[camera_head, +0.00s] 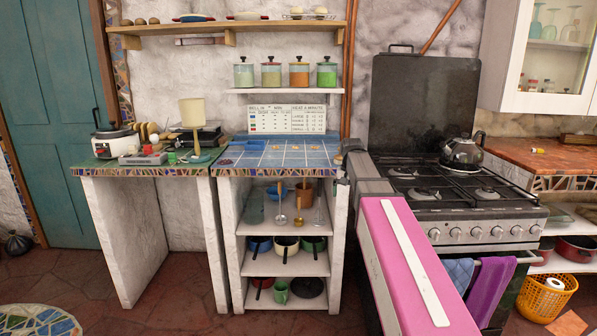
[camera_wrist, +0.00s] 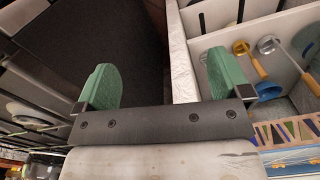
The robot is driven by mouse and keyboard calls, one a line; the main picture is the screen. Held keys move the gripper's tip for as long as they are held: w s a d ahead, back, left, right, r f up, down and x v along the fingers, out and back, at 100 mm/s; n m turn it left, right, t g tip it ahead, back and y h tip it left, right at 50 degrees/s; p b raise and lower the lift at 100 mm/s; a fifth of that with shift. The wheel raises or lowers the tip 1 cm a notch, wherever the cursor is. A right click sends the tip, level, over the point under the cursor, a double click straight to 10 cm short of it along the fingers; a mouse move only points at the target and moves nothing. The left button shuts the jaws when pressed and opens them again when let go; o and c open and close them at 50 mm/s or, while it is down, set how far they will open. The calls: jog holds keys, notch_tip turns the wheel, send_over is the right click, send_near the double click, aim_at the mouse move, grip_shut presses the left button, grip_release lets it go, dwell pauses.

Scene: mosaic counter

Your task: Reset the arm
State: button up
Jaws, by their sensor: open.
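My gripper (camera_wrist: 163,82) shows in the wrist view with its two green fingers spread wide and nothing between them. In the head view my pink and grey arm reaches forward between the mosaic counter (camera_head: 280,152) and the stove (camera_head: 465,212). The arm's far end is beside the counter's right front corner, and the fingers are hard to make out there. The wrist view is turned over, with the counter's mosaic edge (camera_wrist: 285,133) at lower right and hanging ladles (camera_wrist: 240,48) to the right of the fingers.
A kettle (camera_head: 462,152) stands on the stove. Open shelves (camera_head: 287,263) under the mosaic counter hold several pots. Jars line a wall shelf (camera_head: 285,91).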

jog(key=s+f+n, duration=0.1)
jog(key=s+f, duration=1)
jog(key=f, duration=0.3)
jog(key=s+f+n, duration=0.1)
jog(key=s+f, duration=1)
jog(key=f, duration=0.3)
jog(key=shift+s, duration=0.3)
